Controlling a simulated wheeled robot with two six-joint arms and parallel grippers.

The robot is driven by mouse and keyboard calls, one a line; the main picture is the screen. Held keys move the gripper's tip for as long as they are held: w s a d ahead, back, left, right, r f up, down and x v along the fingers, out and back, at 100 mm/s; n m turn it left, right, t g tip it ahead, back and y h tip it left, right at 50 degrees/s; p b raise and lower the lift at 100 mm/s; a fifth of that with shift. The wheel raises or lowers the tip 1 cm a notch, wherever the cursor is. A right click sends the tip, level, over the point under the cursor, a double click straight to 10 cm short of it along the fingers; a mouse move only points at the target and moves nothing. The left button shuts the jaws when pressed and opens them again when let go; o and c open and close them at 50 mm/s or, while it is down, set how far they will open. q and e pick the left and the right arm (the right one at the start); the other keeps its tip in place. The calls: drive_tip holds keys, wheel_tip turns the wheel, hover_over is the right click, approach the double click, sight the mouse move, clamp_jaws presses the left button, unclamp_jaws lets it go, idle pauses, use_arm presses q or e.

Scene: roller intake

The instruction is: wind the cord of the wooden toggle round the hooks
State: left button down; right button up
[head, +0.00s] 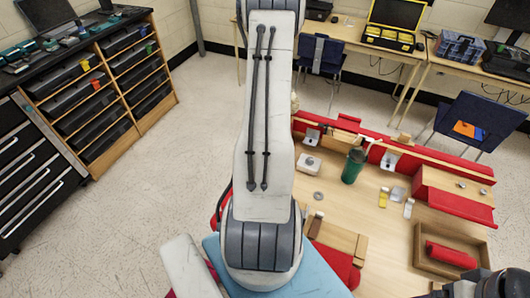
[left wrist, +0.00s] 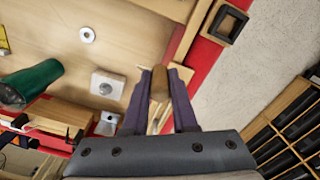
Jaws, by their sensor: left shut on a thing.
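In the left wrist view my left gripper (left wrist: 160,88) is shut on the wooden toggle (left wrist: 159,83), a short brown peg that stands between its two purple-grey fingers. The cord cannot be made out clearly. In the head view my left arm covers the middle and hides that gripper. Metal brackets, perhaps the hooks, sit along the red rail: one at left (head: 312,135) and one farther right (head: 389,161). The left wrist view shows a bracket (left wrist: 108,123) left of the fingers. My right gripper's fingers do not show.
A wooden tray (head: 423,258) holds a red roll (head: 450,255). Open floor lies left of the table.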

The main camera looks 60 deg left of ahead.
use_arm(q)
drive_tip(key=w, duration=0.2)
drive_tip(key=w+a, duration=0.1)
drive_tip(key=w, duration=0.2)
idle(0.3)
